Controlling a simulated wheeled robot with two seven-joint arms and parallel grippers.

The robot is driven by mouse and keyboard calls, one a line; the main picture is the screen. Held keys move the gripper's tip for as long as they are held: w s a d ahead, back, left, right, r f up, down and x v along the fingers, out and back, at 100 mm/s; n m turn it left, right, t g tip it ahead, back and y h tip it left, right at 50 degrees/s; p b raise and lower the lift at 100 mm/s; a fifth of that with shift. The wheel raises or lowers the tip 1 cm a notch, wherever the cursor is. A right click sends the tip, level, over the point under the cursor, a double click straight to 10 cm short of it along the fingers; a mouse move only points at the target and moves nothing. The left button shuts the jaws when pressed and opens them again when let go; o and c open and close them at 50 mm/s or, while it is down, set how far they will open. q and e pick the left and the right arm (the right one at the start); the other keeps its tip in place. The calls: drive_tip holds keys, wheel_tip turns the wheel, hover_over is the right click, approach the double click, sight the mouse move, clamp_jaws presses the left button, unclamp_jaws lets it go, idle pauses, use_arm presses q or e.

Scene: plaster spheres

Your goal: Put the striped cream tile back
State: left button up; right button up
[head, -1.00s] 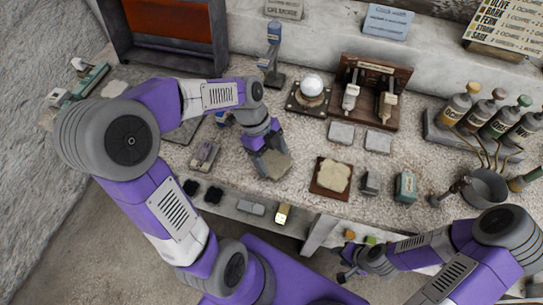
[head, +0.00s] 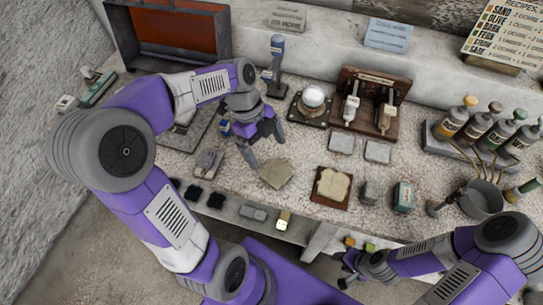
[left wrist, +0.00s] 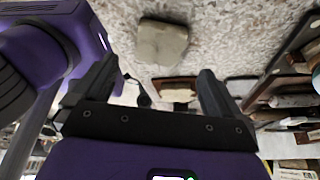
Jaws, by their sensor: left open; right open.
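A tan-cream tile (head: 277,173) lies on the speckled counter, left of a brown board; I cannot make out stripes on it. It also shows in the left wrist view (left wrist: 162,42), beyond my fingertips. My left gripper (head: 266,152) is open and empty, just above and left of this tile in the head view, apart from it. A paler cream tile (head: 332,184) with a notched outline lies on the brown board (head: 318,198). My right gripper (head: 345,263) is open, low in the head view near the counter's front edge, and appears empty.
Behind are a glass ball on a dark base (head: 313,98) and a brown lever stand (head: 370,98), with pale blocks (head: 341,144) before it. Bottles (head: 483,127) and a metal pot (head: 480,198) stand right. A small grey device (head: 208,163) lies left.

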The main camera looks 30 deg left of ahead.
use_arm(q)
drive_tip(key=p+v, duration=0.1)
drive_tip(key=v, duration=0.3)
drive_tip(key=shift+a+r, duration=0.15)
drive_tip(key=shift+r, duration=0.2)
